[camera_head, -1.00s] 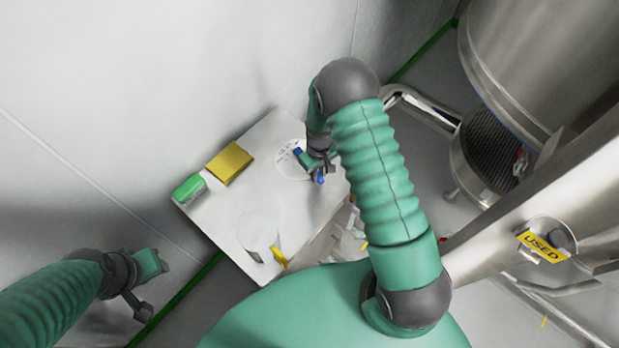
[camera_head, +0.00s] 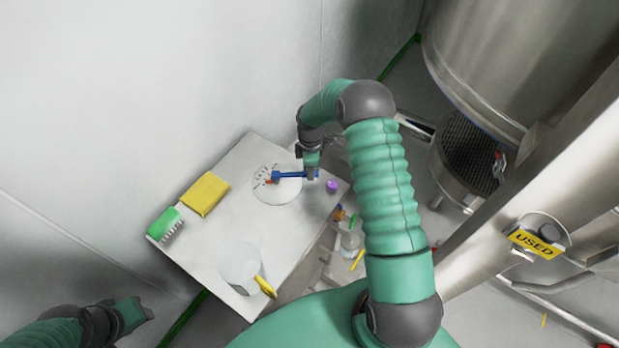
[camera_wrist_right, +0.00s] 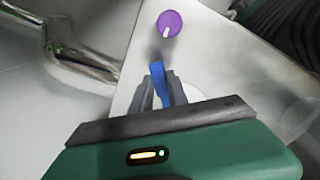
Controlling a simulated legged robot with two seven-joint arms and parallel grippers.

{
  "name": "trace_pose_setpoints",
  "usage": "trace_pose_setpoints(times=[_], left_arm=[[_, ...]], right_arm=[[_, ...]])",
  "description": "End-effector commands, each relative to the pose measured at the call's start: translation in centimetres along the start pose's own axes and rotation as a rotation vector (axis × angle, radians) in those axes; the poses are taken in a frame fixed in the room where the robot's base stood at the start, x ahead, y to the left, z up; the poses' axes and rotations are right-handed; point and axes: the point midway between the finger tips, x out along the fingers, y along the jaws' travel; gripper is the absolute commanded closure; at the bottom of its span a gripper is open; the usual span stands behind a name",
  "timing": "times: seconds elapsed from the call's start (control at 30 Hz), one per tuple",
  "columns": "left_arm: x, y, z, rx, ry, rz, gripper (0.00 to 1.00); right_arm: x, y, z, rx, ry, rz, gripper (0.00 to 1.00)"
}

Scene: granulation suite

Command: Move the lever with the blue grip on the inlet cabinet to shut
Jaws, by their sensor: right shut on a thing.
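The inlet cabinet (camera_head: 212,238) is a pale box below me, with a round white marked dial (camera_head: 268,194) on its top. The lever with the blue grip (camera_head: 288,175) lies across the dial and points right in the head view, with a small orange part near its dial end. My right gripper (camera_head: 311,172) is shut on the outer end of the blue grip. In the right wrist view the blue grip (camera_wrist_right: 157,75) stands between the grey fingers. My left gripper (camera_head: 135,318) is at the lower left, away from the cabinet; its jaw gap is unclear.
A purple knob (camera_head: 332,186) sits close right of my right gripper. A yellow block (camera_head: 205,194), a green brush (camera_head: 164,224) and a pale disc with a yellow handle (camera_head: 266,287) are on the cabinet top. The wall stands behind; steel vessels (camera_head: 520,60) are at right.

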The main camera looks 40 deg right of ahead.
Motion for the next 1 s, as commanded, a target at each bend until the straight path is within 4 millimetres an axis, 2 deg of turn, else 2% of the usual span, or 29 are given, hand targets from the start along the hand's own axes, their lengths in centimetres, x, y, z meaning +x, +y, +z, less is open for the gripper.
trace_pose_setpoints(times=[0.1, 0.3, 0.87, 0.9, 1.0], left_arm=[[0.4, 0.0, 0.1, 0.000, 0.000, 0.000, 0.64], [0.6, 0.0, 0.1, 0.000, 0.000, 0.000, 0.64], [0.7, 0.0, 0.2, 0.000, 0.000, 0.000, 0.64], [0.7, 0.0, 0.2, 0.000, 0.000, 0.000, 0.64], [0.7, 0.0, 0.2, 0.000, 0.000, 0.000, 0.64]], right_arm=[[0.0, 1.0, -0.2, -0.060, 0.005, 0.008, 1.00], [0.0, 1.8, -0.3, -0.134, 0.005, 0.007, 1.00], [-0.1, 2.1, -0.4, -0.172, 0.003, 0.007, 1.00], [-0.1, 2.1, -0.4, -0.172, 0.003, 0.007, 0.78], [0.0, 2.0, -0.4, -0.171, 0.003, 0.005, 0.64]])
